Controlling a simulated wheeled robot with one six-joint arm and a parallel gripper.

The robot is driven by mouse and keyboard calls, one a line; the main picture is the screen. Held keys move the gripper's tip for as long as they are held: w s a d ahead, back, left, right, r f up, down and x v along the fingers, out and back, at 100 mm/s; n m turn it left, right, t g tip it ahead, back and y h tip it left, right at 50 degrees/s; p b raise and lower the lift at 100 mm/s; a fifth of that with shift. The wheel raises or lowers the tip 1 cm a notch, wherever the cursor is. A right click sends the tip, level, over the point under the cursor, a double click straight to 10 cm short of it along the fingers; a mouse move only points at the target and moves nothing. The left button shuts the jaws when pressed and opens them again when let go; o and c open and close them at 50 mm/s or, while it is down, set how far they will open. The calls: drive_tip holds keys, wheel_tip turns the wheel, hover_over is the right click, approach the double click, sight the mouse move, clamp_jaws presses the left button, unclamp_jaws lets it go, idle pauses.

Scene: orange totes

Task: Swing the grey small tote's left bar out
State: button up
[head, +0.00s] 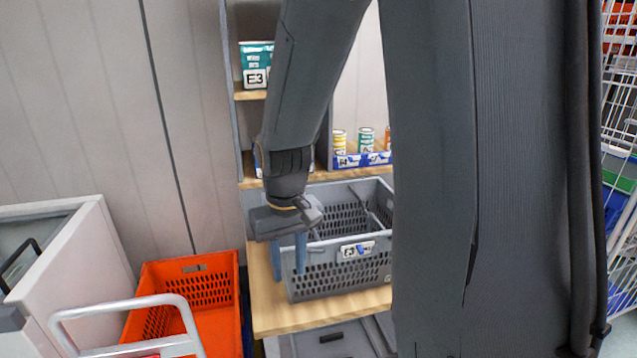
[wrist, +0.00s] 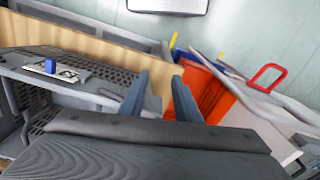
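The grey small tote (head: 335,270) stands on a wooden shelf, with slotted walls and a white label with a blue clip on its front. In the wrist view the tote (wrist: 75,92) is at the left. A thin grey bar (head: 368,208) slants across its right part. The left bar is largely hidden by my arm and gripper; I cannot tell its exact position. My gripper (head: 288,256) points down at the tote's front left corner, its two blue fingers apart. In the wrist view the gripper (wrist: 158,98) shows a gap with nothing clearly held; contact with the tote cannot be told.
An orange tote (head: 218,309) stands low to the left, beside a white cabinet (head: 100,245) and a pale handle rail (head: 120,310). Cans in a blue-white tray (head: 362,159) sit on the shelf above. Another grey tote (head: 325,340) is below. A wire cage is at far right.

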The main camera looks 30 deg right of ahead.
drive_tip(key=w+d+r+p, duration=0.3)
drive_tip(key=d+r+p, duration=0.1)
drive_tip(key=r, duration=0.1)
drive_tip(key=r+m+p, duration=0.2)
drive_tip(key=p, duration=0.2)
hover_over(316, 232)
drive_tip(key=shift+a+f, duration=0.15)
drive_tip(key=shift+f, duration=0.2)
wheel_tip(316, 232, down, 7)
drive_tip(key=b, duration=0.6)
drive_tip(key=c, duration=0.6)
drive_tip(key=shift+c, duration=0.2)
